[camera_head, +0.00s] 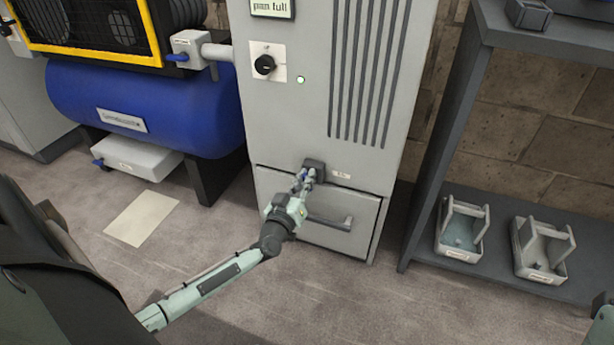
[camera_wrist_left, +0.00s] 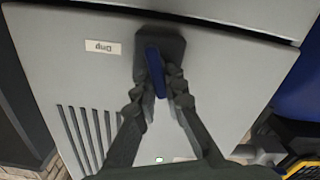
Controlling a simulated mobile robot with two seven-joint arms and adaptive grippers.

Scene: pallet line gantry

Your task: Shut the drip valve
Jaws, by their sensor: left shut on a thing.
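The drip valve is a dark block (camera_head: 316,168) on the lower front of the tall grey cabinet, beside a small label (camera_head: 341,174). In the left wrist view its blue lever (camera_wrist_left: 154,68) comes out of the dark base (camera_wrist_left: 174,42), and the nearby label (camera_wrist_left: 103,47) reads "Drip" upside down. My left gripper (camera_head: 305,181) is at the valve. In the left wrist view its fingers (camera_wrist_left: 159,86) are shut on the blue lever, one on each side. In the head view the gripper hides most of the lever. My right gripper is not in view.
Below the valve is a drawer with a dark handle (camera_head: 330,222). A "pan full" sign (camera_head: 272,8) and black knob (camera_head: 264,65) are higher on the cabinet (camera_head: 300,120). A blue tank (camera_head: 150,100) stands left. A shelf (camera_head: 490,250) with two trays stands right.

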